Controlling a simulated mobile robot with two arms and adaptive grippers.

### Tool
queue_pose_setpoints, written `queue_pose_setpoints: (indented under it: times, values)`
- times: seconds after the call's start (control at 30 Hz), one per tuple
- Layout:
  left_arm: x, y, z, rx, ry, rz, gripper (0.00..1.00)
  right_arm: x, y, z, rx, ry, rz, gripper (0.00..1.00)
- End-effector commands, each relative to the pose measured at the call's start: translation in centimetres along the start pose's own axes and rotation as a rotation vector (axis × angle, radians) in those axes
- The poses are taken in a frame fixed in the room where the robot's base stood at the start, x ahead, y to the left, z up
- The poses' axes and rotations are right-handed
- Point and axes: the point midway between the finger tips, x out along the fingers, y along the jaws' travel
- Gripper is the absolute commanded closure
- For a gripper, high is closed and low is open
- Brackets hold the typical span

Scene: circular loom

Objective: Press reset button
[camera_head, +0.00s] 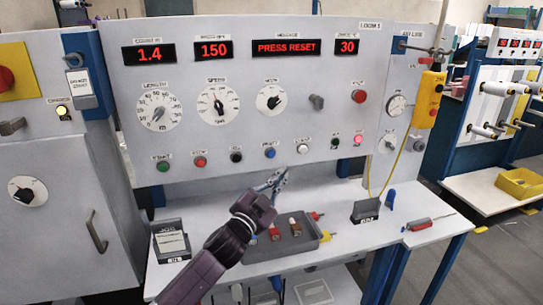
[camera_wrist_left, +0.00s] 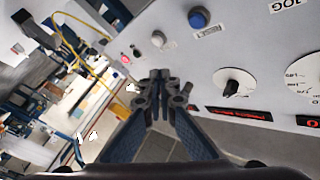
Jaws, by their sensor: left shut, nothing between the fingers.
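The loom's control panel (camera_head: 240,110) carries a lower row of push buttons: green (camera_head: 163,166), red (camera_head: 200,161), black (camera_head: 236,157), blue (camera_head: 270,152) and white (camera_head: 303,148). The message display (camera_head: 286,48) reads PRESS RESET. My left gripper (camera_head: 277,179) is shut and empty, below and in front of the blue and white buttons, apart from them. In the left wrist view, its fingertips (camera_wrist_left: 160,82) are near the white button (camera_wrist_left: 158,39), with the blue button (camera_wrist_left: 198,18) further off.
A grey tray (camera_head: 285,245) with small parts lies on the table below my gripper. A card holder (camera_head: 170,240) stands to the left. A yellow cable (camera_head: 390,170) hangs from the yellow pendant (camera_head: 428,100).

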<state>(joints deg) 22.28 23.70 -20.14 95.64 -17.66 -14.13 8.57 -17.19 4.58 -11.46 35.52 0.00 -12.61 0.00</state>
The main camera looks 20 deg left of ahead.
Motion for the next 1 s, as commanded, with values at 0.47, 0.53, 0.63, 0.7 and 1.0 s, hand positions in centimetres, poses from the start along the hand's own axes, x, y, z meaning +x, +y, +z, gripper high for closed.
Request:
queue_pose_setpoints:
  times: [0.47, 0.53, 0.63, 0.7, 1.0]
  values:
    - [2.9, -2.0, 2.3, 0.001, -0.001, -0.001, 1.0, 1.2, 0.0, 0.1, 0.0, 0.0, 0.0, 0.51]
    - [3.6, -2.5, 2.8, 0.0, -0.002, -0.001, 1.0, 1.5, -0.1, 0.1, 0.0, 0.0, 0.0, 0.51]
    - [4.5, -3.3, 3.4, 0.001, -0.002, -0.002, 1.0, 1.8, -0.1, 0.1, 0.0, 0.0, 0.0, 0.51]
    - [5.0, -3.6, 3.8, -0.001, -0.002, 0.0, 1.0, 1.8, -0.1, 0.2, 0.0, 0.0, 0.0, 0.51]
    - [6.1, -4.4, 4.5, -0.002, -0.001, 0.0, 1.0, 2.0, -0.1, 0.2, 0.0, 0.0, 0.0, 0.51]
